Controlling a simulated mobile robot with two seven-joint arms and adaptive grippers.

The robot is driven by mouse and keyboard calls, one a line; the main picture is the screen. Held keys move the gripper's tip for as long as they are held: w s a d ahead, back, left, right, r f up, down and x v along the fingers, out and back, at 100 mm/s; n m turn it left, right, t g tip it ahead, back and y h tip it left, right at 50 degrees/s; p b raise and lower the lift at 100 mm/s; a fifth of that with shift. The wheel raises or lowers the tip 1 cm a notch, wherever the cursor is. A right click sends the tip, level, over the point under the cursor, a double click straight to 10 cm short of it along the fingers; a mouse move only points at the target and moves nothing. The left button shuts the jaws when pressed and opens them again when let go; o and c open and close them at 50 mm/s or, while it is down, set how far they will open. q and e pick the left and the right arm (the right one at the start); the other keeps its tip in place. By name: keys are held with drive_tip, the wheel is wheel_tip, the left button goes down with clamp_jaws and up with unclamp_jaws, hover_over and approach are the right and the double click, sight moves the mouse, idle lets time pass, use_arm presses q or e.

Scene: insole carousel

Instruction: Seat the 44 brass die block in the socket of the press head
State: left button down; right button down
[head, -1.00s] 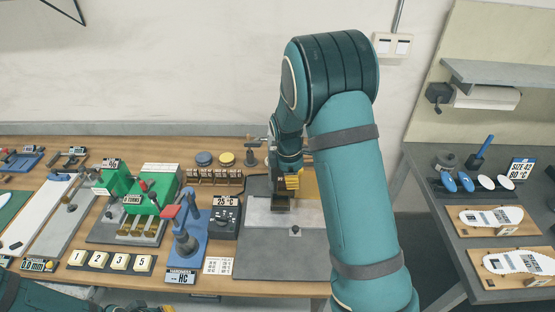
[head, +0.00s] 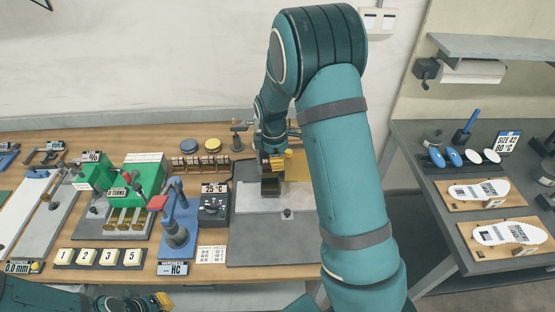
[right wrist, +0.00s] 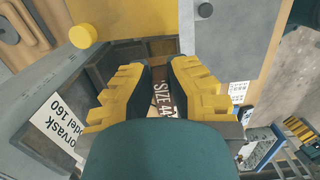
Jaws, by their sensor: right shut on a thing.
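My right gripper (head: 274,166) is shut on the 44 brass die block (head: 270,187), which looks dark below the fingers in the head view. In the right wrist view its label (right wrist: 160,98) reads SIZE 44 between the yellow-padded fingers (right wrist: 160,90). The block is over the far part of the press, near the pale plate (head: 262,199); I cannot tell whether it touches anything. The socket is not clearly visible, hidden by my gripper and arm. My left gripper (head: 160,302) shows only at the bottom edge, and its jaws are unclear.
A 25 °C control box (head: 214,205) stands left of the press. A rack of small brass pieces (head: 200,168) is behind it. The grey base plate (head: 270,247) has a knob (head: 287,213). A yellow plate (head: 297,165) lies right of my gripper. A blue stand (head: 178,235) is farther left.

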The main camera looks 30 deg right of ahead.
drive_tip(key=shift+w+f+b, duration=0.1)
drive_tip(key=shift+f+b, duration=1.25)
drive_tip(key=shift+f, duration=0.75)
drive_tip(key=shift+f+b, duration=1.3)
drive_tip(key=shift+f, duration=0.45)
drive_tip(key=c, duration=1.1)
unclamp_jaws()
drive_tip(key=shift+o, duration=0.2)
drive_tip(key=shift+r, duration=0.1)
drive_tip(key=r, duration=0.8)
drive_tip(key=a+r, duration=0.1)
drive_tip(key=r, duration=0.3)
drive_tip(key=shift+w, duration=0.2)
drive_tip(key=shift+f, duration=0.1)
